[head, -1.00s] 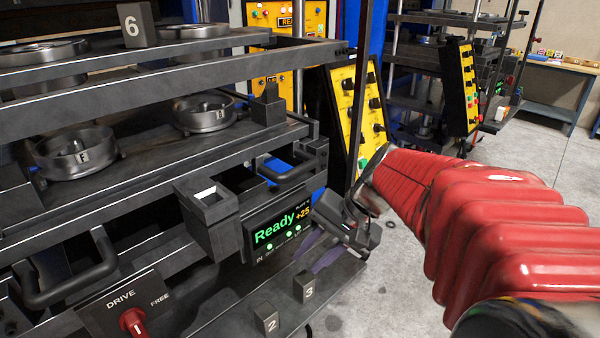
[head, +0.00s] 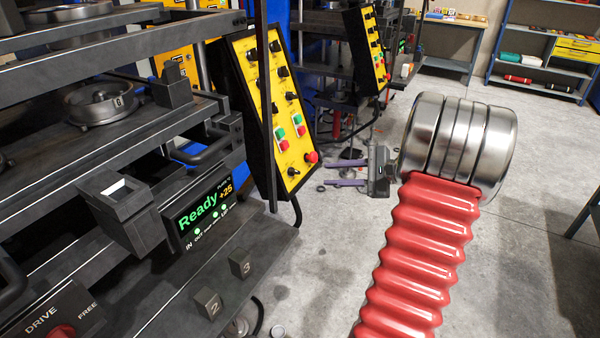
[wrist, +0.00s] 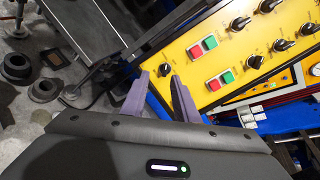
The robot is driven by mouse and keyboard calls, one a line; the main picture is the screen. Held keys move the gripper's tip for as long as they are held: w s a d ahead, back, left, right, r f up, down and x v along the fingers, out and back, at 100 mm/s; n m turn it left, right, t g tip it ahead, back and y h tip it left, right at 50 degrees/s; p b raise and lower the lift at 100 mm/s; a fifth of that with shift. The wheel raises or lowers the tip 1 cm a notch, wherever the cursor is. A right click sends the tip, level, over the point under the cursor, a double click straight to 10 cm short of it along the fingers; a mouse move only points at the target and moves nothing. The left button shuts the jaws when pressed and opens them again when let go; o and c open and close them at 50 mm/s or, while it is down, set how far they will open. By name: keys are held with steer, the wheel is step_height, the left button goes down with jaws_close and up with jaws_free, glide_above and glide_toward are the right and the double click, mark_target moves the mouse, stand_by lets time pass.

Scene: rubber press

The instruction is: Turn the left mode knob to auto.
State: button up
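A yellow control panel (head: 262,75) with black knobs, red and green buttons and a red round button hangs at the press's right side. A small black knob (head: 292,172) sits near its bottom edge. In the wrist view, the panel (wrist: 205,55) fills the upper right, and a black knob (wrist: 166,72) lies just beyond my fingertips, roughly in line with their gap. The labels are too small to read, so I cannot tell which knob is the left mode knob or its setting. My gripper (head: 328,173) is open and empty, its purple fingers (wrist: 157,88) apart, pointing at the panel's lower end.
Another yellow panel (head: 366,45) is behind. Open concrete floor (head: 520,240) lies to the right.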

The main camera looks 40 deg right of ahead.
mark_target(298, 172)
steer(key=shift+s+d+f+m+t, duration=0.15)
steer(key=shift+s+d+m, duration=0.1)
steer(key=shift+d, duration=0.35)
steer(key=shift+s+d+m+t, duration=0.15)
steer(key=shift+s+d, duration=0.05)
steer(key=shift+d, duration=0.4)
steer(key=shift+w, duration=0.15)
steer(key=x, duration=1.3)
steer(key=shift+w+f, duration=0.2)
steer(key=shift+w, duration=0.15)
steer(key=shift+c, duration=0.3)
jaws_close()
